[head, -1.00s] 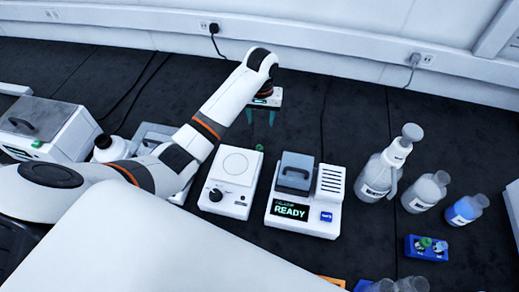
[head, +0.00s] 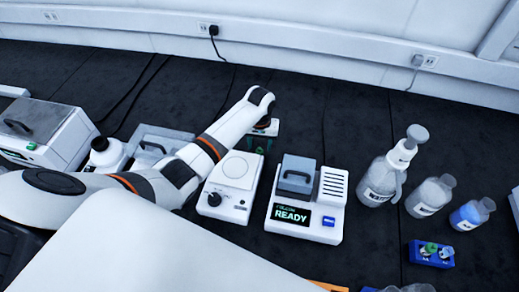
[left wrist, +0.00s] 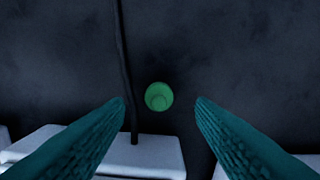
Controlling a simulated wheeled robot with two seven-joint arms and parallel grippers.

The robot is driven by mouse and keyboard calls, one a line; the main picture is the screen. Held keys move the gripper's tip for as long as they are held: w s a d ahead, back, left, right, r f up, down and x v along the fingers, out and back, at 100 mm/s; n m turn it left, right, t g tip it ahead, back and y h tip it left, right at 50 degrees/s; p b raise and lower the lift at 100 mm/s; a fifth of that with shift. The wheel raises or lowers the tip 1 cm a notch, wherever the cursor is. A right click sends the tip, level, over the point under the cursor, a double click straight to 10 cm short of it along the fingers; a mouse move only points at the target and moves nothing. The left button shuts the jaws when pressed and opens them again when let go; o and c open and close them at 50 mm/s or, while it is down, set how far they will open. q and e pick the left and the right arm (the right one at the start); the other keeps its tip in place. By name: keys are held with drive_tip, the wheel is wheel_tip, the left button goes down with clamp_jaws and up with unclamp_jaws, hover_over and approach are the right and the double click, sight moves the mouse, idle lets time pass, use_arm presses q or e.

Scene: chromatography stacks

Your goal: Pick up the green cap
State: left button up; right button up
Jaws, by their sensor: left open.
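A small round green cap (left wrist: 159,96) lies on the dark bench, near the middle of the left wrist view. In the head view the cap (head: 259,151) is small and partly hidden, just behind the white round-plate device. My left gripper (head: 261,144) is over it, pointing down. In the left wrist view my left gripper (left wrist: 160,104) is open, with a teal finger on each side of the cap and apart from it. Nothing is between the fingers except the cap below. My right gripper is not in view.
The white round-plate device (head: 227,200) and a READY-display device (head: 328,216) stand close in front of the cap. A blue rack (head: 421,257) with small caps and several bottles (head: 429,196) are at the right. A dark cable (left wrist: 124,60) runs left of the cap.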

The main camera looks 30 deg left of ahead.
sight(259, 151)
use_arm(q)
drive_tip(key=shift+f, duration=1.45)
drive_tip(key=c, duration=1)
drive_tip(key=shift+r, duration=0.1)
drive_tip(key=shift+c, duration=0.2)
